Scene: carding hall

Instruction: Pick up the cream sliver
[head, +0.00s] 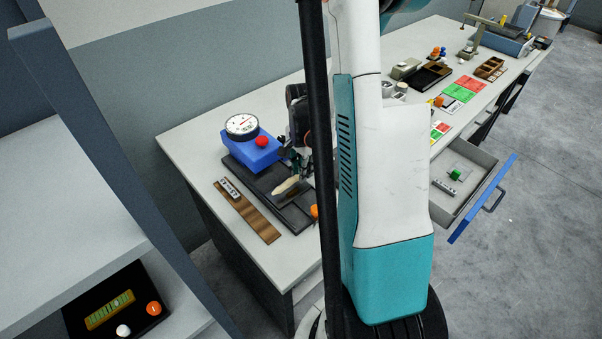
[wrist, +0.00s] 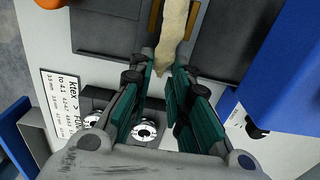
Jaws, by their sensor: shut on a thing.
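The cream sliver (head: 286,186) is a short, pale strip over the dark tray (head: 265,183) on the bench. In the wrist view, the sliver (wrist: 177,32) runs from the top edge down to my fingertips. My gripper (wrist: 167,74) is shut on its near end, with the teal-padded fingers on either side. In the head view, my gripper (head: 298,168) is at the sliver's right end, partly hidden by my own arm. I cannot tell whether the sliver's far end touches the tray.
A blue scale with a round dial (head: 242,125) and red knob (head: 262,141) stands behind the tray. A brown board (head: 250,213) lies in front. An orange ball (head: 314,211) is near the tray's right end. An open drawer (head: 470,165) juts out at right.

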